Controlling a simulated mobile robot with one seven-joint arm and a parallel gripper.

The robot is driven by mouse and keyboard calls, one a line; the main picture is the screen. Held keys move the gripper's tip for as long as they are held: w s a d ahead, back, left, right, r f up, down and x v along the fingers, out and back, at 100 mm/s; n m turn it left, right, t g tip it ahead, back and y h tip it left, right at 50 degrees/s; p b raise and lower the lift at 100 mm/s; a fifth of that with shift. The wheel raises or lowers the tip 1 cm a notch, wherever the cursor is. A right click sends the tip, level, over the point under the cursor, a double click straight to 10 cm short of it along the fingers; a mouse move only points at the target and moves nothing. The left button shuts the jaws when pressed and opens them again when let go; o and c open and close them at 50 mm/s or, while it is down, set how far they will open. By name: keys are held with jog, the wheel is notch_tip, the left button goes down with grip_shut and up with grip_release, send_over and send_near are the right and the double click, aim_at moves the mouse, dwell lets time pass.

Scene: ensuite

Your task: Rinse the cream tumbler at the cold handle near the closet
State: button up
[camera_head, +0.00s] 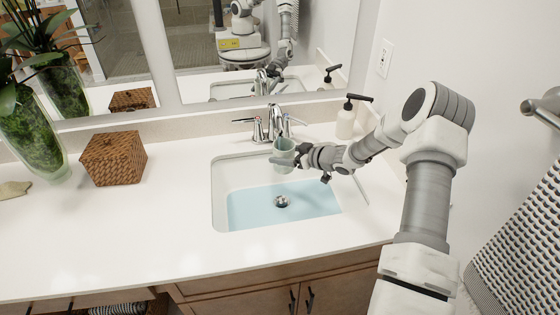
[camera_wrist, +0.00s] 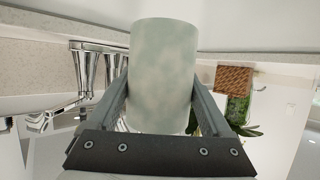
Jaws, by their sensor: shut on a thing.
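A pale grey-green tumbler (camera_head: 283,152) is held over the back of the sink, beside the tap spout, and looks roughly upright. My gripper (camera_head: 300,154) is shut on it from the right. In the wrist view the tumbler (camera_wrist: 162,70) fills the space between the fingers of my gripper (camera_wrist: 160,88). The chrome tap (camera_head: 274,121) stands behind the tumbler, with a left handle (camera_head: 257,129) and a right handle (camera_head: 287,124). The tap also shows at the left of the wrist view (camera_wrist: 88,68). I see no clear stream into the tumbler.
The sink (camera_head: 219,190) has a pale blue floor and a drain (camera_head: 281,202). A soap dispenser (camera_head: 346,120) stands right of the tap, close to my arm. A wicker box (camera_head: 113,160) and a plant vase (camera_head: 34,140) stand left. The front left counter is clear.

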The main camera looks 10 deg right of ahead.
jog(key=shift+a, duration=0.15)
jog(key=shift+w+a+r, duration=0.1)
jog(key=shift+w+a, duration=0.05)
jog(key=shift+a, duration=0.3)
jog(key=shift+d, duration=0.1)
jog(key=shift+d, duration=0.5)
jog(key=shift+s, duration=0.25)
jog(key=s+a, duration=0.1)
jog(key=s, duration=0.6)
jog(key=shift+s+a, duration=0.3)
dwell(0.4)
dwell(1.2)
jog(key=s+r+p, duration=0.2)
jog(key=s+r, duration=0.2)
jog(key=s, duration=0.1)
jog(key=shift+a, duration=0.45)
